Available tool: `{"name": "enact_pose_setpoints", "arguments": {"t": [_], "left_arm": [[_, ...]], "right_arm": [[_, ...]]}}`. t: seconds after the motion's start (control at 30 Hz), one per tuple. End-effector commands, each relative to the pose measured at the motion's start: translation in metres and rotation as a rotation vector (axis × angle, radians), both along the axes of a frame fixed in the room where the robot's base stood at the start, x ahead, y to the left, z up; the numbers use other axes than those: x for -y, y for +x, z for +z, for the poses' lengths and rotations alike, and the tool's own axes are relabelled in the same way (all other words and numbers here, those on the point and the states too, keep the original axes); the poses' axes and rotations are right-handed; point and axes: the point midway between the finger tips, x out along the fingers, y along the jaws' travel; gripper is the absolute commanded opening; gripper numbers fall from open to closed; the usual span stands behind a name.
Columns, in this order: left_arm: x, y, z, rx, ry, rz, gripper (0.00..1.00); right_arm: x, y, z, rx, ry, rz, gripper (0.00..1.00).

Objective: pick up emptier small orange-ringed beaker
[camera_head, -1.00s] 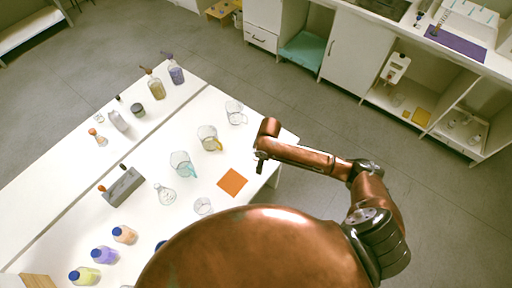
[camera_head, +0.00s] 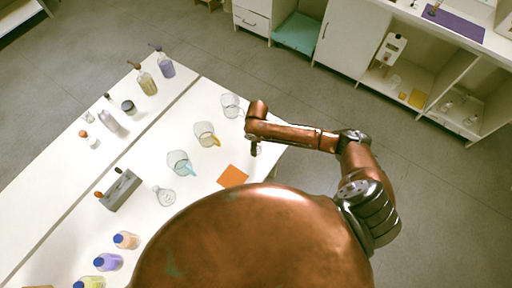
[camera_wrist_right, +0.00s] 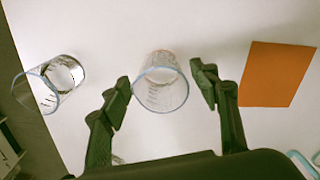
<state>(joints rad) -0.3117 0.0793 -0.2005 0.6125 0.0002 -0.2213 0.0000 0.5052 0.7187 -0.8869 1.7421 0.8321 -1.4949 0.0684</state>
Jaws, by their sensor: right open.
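A small clear beaker (camera_wrist_right: 162,82) with dark markings stands between the fingers of my open right gripper (camera_wrist_right: 163,85) in the right wrist view, with visible gaps at its sides. In the head view my right gripper (camera_head: 254,148) points down at the table's right edge, largely covering a bit of clear glass (camera_head: 259,150). My left gripper is out of view.
An orange square (camera_head: 232,176) lies near the gripper; it also shows in the wrist view (camera_wrist_right: 275,74). Beakers with a yellow handle (camera_head: 206,134) and a teal handle (camera_head: 180,162), another beaker (camera_head: 231,105) and a flask (camera_head: 164,196) stand on the white table (camera_head: 140,210).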

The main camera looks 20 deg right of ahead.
Motion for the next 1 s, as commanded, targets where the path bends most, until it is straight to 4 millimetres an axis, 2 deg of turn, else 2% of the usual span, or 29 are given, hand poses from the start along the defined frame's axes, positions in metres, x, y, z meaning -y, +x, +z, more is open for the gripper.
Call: {"name": "enact_pose_setpoints", "arguments": {"t": [0.17, 0.43, 1.0], "left_arm": [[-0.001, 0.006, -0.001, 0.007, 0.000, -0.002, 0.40], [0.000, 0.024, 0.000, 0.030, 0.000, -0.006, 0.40], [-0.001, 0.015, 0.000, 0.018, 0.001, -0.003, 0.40]], "right_arm": [[-0.001, 0.000, -0.021, 0.000, -0.001, 0.002, 0.56], [-0.002, 0.001, -0.024, 0.001, -0.001, 0.005, 0.56], [-0.002, 0.001, -0.024, 0.001, -0.001, 0.004, 0.17]]}}
